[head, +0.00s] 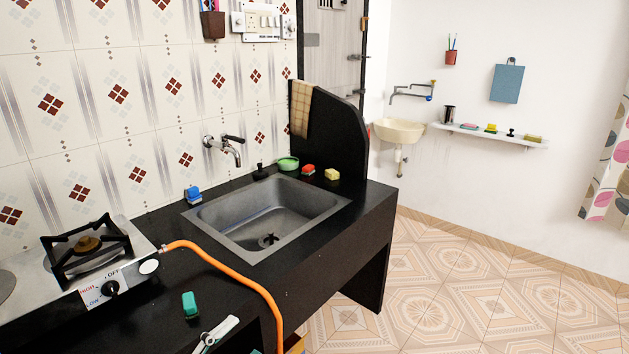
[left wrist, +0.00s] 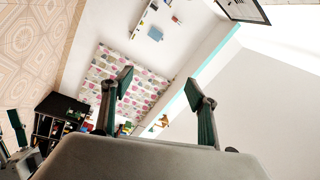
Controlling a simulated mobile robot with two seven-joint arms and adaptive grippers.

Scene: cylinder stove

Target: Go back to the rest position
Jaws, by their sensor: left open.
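My left gripper (left wrist: 158,87) shows in the left wrist view, its two green-padded fingers spread wide apart. Nothing is between them; the curtain and wall behind are seen through the gap. What looks like part of my right gripper (left wrist: 16,127), a green pad with grey links, shows at the lower left edge of the left wrist view. Most of it is cut off, so its opening cannot be told.
A black counter (head: 225,290) holds a steel sink (head: 262,238), a stove (head: 92,258) with an orange hose (head: 225,268), a teal block (head: 190,304) and small items. A washbasin (head: 398,130) and shelf (head: 490,134) are on the far wall. The tiled floor (head: 470,270) at right is clear.

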